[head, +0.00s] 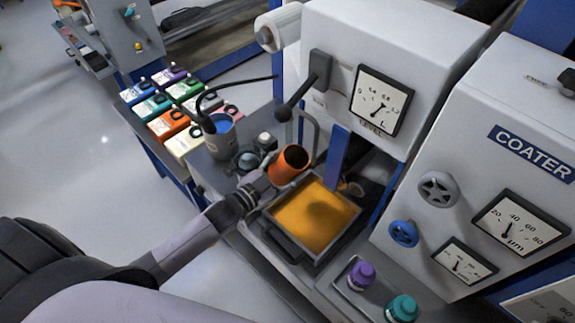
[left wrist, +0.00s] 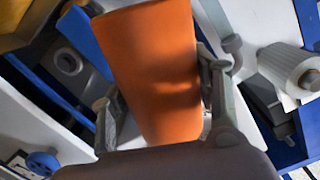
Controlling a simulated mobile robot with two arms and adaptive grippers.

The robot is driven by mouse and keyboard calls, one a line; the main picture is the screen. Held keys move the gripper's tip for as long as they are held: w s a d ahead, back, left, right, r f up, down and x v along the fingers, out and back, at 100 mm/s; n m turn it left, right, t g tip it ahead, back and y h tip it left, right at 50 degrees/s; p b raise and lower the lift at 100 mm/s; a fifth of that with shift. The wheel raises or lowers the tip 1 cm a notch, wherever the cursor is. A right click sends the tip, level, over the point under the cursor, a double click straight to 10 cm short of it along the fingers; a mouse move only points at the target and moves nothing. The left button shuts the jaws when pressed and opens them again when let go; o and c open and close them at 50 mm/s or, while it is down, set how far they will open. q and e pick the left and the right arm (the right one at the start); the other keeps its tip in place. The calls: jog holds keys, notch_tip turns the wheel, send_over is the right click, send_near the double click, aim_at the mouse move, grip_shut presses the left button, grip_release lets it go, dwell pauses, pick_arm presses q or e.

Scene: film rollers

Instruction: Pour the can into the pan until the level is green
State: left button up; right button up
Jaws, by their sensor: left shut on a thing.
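My left gripper (head: 258,186) is shut on an orange can (head: 289,165) and holds it at the left rear edge of the pan. The can is tilted, its dark open mouth facing up and right. In the left wrist view the can (left wrist: 155,75) sits between both fingers of the gripper (left wrist: 165,105). The pan (head: 272,234) is a grey rectangular tray holding orange-yellow liquid (head: 310,215), with a dark shadow on it. The level gauge (head: 380,101) is a white dial above the pan; I see no clear green on it. My right gripper is not in view.
A grey pot with blue contents (head: 219,135) stands left of the can. Several coloured boxes (head: 175,120) sit on a bench at the left. Purple (head: 361,275) and teal (head: 402,308) capped bottles stand in front of the pan. The coater cabinet (head: 480,130) rises at the right.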

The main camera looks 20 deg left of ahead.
aim_at(283, 156)
pick_arm(q)
jog(key=shift+r+n+h+p, duration=0.3)
jog(key=shift+r+n+p, duration=0.8)
jog(key=shift+r, duration=0.45)
jog(key=shift+r+n+t+p, duration=0.4)
jog(key=shift+r+n+p, duration=0.7)
jog(key=shift+r, duration=0.4)
